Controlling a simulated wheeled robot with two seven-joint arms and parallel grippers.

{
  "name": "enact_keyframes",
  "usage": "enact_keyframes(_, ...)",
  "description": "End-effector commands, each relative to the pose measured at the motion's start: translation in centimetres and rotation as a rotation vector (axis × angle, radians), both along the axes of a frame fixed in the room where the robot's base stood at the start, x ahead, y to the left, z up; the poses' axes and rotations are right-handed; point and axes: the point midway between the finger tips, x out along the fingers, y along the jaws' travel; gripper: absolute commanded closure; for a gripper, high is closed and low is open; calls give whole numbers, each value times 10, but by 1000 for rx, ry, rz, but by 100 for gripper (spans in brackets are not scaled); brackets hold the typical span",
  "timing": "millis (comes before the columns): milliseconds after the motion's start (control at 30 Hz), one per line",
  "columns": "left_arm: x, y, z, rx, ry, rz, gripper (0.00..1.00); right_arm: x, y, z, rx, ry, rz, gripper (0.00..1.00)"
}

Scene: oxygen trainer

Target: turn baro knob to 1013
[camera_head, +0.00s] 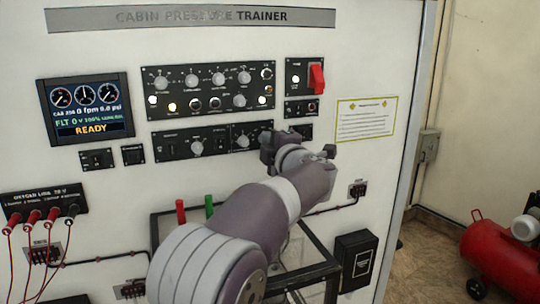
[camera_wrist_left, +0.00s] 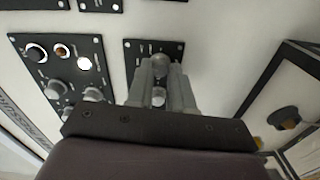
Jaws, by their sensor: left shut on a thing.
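My left gripper (camera_head: 277,143) reaches to the lower right panels of the white trainer board, and its own wrist hides most of what it touches in the head view. In the left wrist view the two grey fingers (camera_wrist_left: 160,85) stand on either side of a round grey knob (camera_wrist_left: 160,62) on a small dark panel (camera_wrist_left: 132,50), shut on it. The label by this knob is too small to read, so I cannot confirm that it is the baro knob, nor its setting. My right gripper is not in view.
A display (camera_head: 88,107) reads READY at the left. A large knob panel (camera_head: 208,87) sits above my gripper, with a red switch cover (camera_head: 316,77) to its right. A dark frame (camera_head: 325,270) stands below my arm. A red tank (camera_head: 500,255) is at the far right.

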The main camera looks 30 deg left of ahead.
Motion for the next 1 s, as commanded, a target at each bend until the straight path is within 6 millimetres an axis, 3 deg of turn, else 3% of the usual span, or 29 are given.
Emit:
enact_keyframes(400,-1,0,5,-152,-196,-2,100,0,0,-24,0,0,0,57)
enact_keyframes(1000,-1,0,10,-194,-250,-4,100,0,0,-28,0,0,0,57)
